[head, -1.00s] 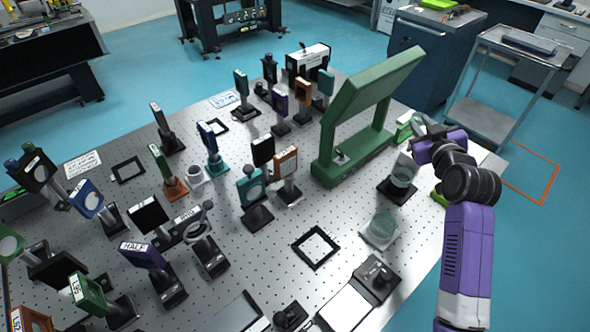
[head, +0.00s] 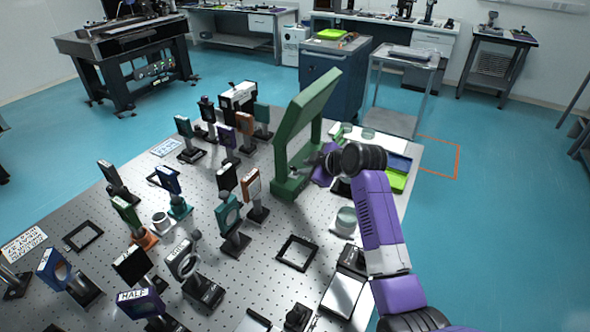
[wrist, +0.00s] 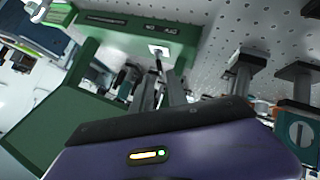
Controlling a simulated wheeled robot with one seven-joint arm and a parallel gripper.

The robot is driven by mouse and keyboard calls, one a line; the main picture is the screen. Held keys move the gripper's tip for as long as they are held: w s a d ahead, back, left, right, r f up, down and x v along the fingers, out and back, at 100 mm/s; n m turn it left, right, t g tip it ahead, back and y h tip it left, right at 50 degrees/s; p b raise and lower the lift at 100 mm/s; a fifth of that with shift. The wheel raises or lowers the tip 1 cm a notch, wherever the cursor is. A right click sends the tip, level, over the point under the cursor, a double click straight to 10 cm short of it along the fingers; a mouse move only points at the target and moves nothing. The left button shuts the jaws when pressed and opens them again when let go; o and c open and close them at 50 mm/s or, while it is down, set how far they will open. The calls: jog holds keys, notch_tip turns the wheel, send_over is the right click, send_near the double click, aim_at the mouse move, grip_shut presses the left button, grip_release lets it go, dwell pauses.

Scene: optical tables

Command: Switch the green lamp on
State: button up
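The green lamp (head: 312,102) is a tall frame with a slanted top panel and a broad base (head: 283,187), at the table's right side. No glow shows on its visible faces. My gripper (head: 308,164) reaches in from the right, low by the lamp base. In the wrist view its two grey fingers (wrist: 163,80) point at the lever, close to it. Contact and the gap between fingertips are unclear.
Several optical mounts, such as an orange-framed one (head: 252,185), stand left of the lamp. A black square frame (head: 296,252) lies in front.

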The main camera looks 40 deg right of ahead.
aim_at(296, 168)
jog(key=shift+x, duration=3.35)
jog(key=shift+d, duration=0.1)
jog(key=shift+c, duration=0.5)
grip_shut()
